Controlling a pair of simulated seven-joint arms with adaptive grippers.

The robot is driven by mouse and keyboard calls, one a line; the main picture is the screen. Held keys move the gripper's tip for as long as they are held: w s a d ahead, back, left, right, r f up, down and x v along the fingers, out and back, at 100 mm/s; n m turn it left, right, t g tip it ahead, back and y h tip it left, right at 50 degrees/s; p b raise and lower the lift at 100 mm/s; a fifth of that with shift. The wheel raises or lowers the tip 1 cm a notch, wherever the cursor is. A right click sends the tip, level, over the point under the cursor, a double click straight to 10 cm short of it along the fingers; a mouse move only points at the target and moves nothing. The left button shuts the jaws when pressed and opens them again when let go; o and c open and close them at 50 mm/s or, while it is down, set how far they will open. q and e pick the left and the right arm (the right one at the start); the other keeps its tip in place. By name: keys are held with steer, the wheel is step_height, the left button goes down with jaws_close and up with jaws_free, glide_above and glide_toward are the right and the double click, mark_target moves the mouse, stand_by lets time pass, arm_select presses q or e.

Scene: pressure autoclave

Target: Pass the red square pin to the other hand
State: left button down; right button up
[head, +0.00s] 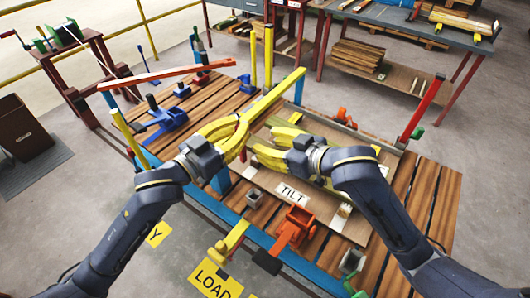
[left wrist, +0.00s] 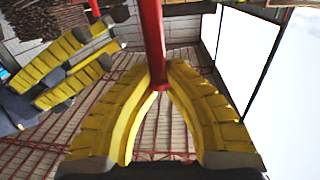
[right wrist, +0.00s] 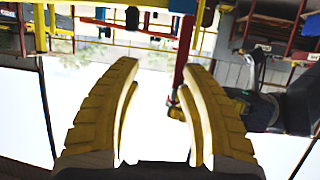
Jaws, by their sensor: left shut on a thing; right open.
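The red square pin (left wrist: 152,40) is between the fingertips of my left gripper (left wrist: 150,85), which is shut on it; its length runs up out of the left wrist view. In the head view my left gripper (head: 238,130) hides most of the pin; a small red bit shows just below the fingers. My right gripper (head: 258,146) is open, with its fingers pointing at the left gripper and close to it. It also shows at the left of the left wrist view (left wrist: 85,68), apart from the pin. In the right wrist view a red bar (right wrist: 182,60) shows between the open fingers.
A tray with a TILT label (head: 291,194) lies under the grippers on the slatted table (head: 420,195). A yellow bar (head: 278,94) and upright yellow posts (head: 268,55) stand behind. A red post (head: 424,108) is at right, an orange clamp (head: 296,226) in front.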

mark_target(244, 148)
steer(key=shift+g, duration=0.3)
steer(key=shift+w+a+f, duration=0.2)
steer(key=shift+a+f, duration=0.25)
steer(key=shift+a, duration=0.65)
steer(key=shift+w+a+f, duration=0.2)
steer(key=shift+a+f, duration=0.3)
steer(key=shift+a, duration=0.55)
steer(key=shift+w+a+f, duration=0.2)
steer(key=shift+a+f, duration=0.25)
steer(key=shift+a, duration=0.65)
steer(key=shift+c, duration=0.5)
jaws_close()
arm_select(q)
steer(key=c, duration=1.4)
jaws_free()
steer(key=shift+o, duration=0.2)
